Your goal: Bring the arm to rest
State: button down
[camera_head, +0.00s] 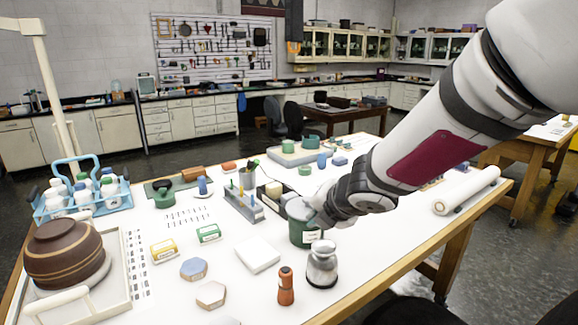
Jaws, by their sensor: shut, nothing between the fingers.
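My arm reaches in from the upper right over the white table (385,240). My gripper (319,218) is at its end, small and partly hidden by the wrist. It is shut and empty, close beside a dark green jar (303,234) with a grey lid. I cannot tell whether it touches the jar.
A metal-topped jar (322,265) and an orange-brown bottle (286,287) stand in front. A brown bowl (66,252) sits in a tray at left, near a blue bottle carrier (84,205). A white roll (466,190) lies at right. The front right of the table is clear.

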jog(key=s+d+r+m+h, duration=0.3)
jog(key=s+d+r+m, duration=0.15)
jog(key=d+m, duration=0.25)
jog(key=s+d+r+m+h, duration=0.2)
jog(key=s+d+r+m, duration=0.3)
jog(key=m, duration=0.3)
jog(key=s+d+f+m+g+y, duration=0.1)
jog(key=s+m+g, duration=0.2)
jog(key=s+m, duration=1.1)
jog(key=s, duration=0.5)
jog(key=shift+s+d+m+y, duration=0.2)
jog(key=shift+s+m+y, duration=0.1)
jog(key=shift+m, duration=0.1)
